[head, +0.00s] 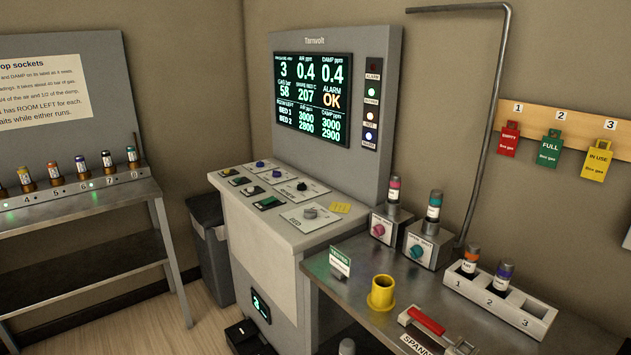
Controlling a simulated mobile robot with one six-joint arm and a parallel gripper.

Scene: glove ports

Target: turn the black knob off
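The grey Tarnvolt console (268,260) stands in the middle of the head view, with a sloped control panel below its screen. Several small knobs sit on pale plates there. One small dark knob (301,186) is on the right-hand plate; it looks black or dark blue, and its pointer is too small to read. Another dark bluish knob (260,163) sits at the back of the panel, and a grey knob (310,213) sits at the front. I cannot tell for certain which is the black knob. My gripper is not in view.
The lit screen (314,97) reads ALARM OK. A metal bench (390,325) at right holds boxes with a pink knob (379,230) and a teal knob (417,251), a yellow cup (382,294) and a white rack (497,299). A dark bin (210,245) stands left of the console.

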